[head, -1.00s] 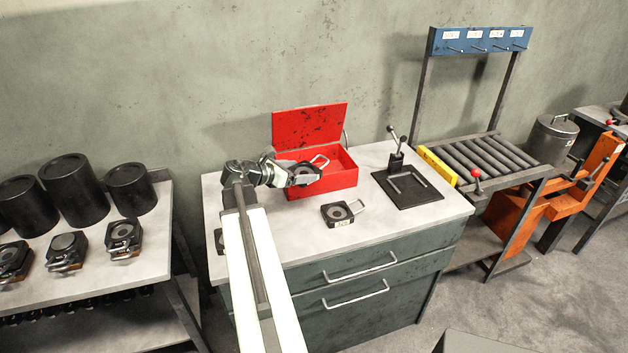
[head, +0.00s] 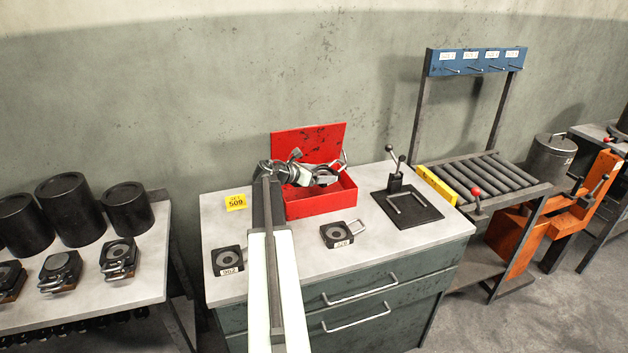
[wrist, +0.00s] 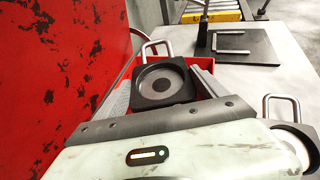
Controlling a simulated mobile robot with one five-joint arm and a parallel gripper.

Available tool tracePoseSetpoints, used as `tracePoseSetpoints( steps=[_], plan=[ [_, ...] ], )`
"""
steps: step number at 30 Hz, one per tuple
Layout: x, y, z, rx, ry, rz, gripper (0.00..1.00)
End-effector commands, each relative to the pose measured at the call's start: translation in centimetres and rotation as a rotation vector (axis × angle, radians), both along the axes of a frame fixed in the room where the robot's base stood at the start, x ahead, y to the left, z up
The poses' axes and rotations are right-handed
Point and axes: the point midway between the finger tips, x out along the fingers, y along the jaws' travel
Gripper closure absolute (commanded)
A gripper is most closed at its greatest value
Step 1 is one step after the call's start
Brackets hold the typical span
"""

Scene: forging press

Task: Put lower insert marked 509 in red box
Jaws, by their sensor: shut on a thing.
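The red box (head: 318,203) stands open on the bench, its lid raised at the back. My gripper (head: 308,177) is over the box and shut on a dark square insert (head: 325,180) with a round recess and a wire handle. In the wrist view my gripper's fingers (wrist: 160,92) flank this insert (wrist: 161,84), and the box's red lid (wrist: 50,70) fills the left side. I see no readable number on the held insert. The insert looks tilted in the head view; I cannot tell whether it touches the box. A yellow tag marked 509 (head: 236,202) lies on the bench.
Two other inserts lie on the bench: one at the left (head: 229,261), one front centre (head: 342,233). A black plate with a lever stand (head: 407,205) is right of the box. A side table (head: 140,275) holds more inserts and dark cylinders.

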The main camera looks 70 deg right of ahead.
Motion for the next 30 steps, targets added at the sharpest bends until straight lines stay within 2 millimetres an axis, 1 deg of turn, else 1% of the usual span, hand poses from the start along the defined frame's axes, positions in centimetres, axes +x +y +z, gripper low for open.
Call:
tracePoseSetpoints(
  steps=[5, 8, 9, 12, 15, 17, 25, 30],
  plan=[
    [0.0, -0.4, 0.1, -0.003, 0.004, 0.001, 0.91],
    [-0.1, -1.3, 0.0, -0.003, 0.004, 0.001, 0.91],
    [-0.2, -1.5, -0.5, -0.003, 0.004, 0.001, 0.91],
    [-0.2, -1.3, -2.1, -0.003, 0.003, 0.002, 0.91],
    [-0.2, -1.3, -3.4, -0.003, 0.003, 0.002, 0.91],
    [-0.2, -1.3, -3.8, -0.003, 0.003, 0.002, 0.91],
    [-0.1, -1.2, -3.5, -0.002, 0.004, 0.002, 0.91],
    [-0.1, -1.2, -4.0, -0.003, 0.004, 0.003, 0.91]
  ],
)
